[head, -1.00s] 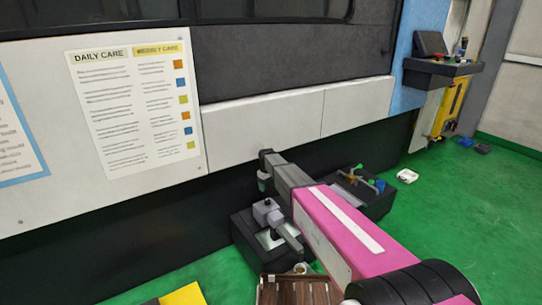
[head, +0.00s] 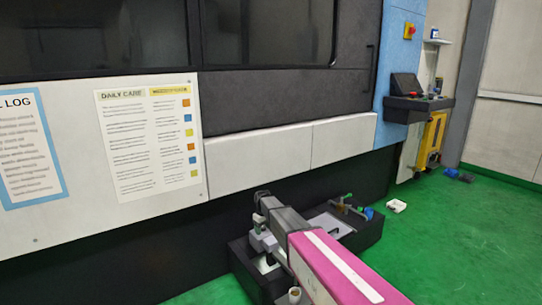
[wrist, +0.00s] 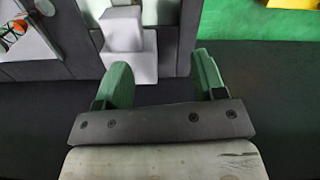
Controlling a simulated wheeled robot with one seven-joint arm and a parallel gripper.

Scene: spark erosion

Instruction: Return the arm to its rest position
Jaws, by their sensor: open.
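My pink and grey arm (head: 335,270) reaches from the bottom right of the head view toward the dark base of the machine. Its far end is above and beside a dark tray on the floor. In the wrist view my gripper (wrist: 163,72) has its two green fingers spread apart with nothing between them. A pale grey block (wrist: 130,48) lies beyond the fingers, nearer the left one. I cannot tell whether it touches. The fingertips are not clear in the head view.
The machine front (head: 258,162) runs along the left and back. A dark tray (head: 362,236) with small coloured items stands by my arm. A grey clamp-like fitting (head: 262,238) is left of the arm.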

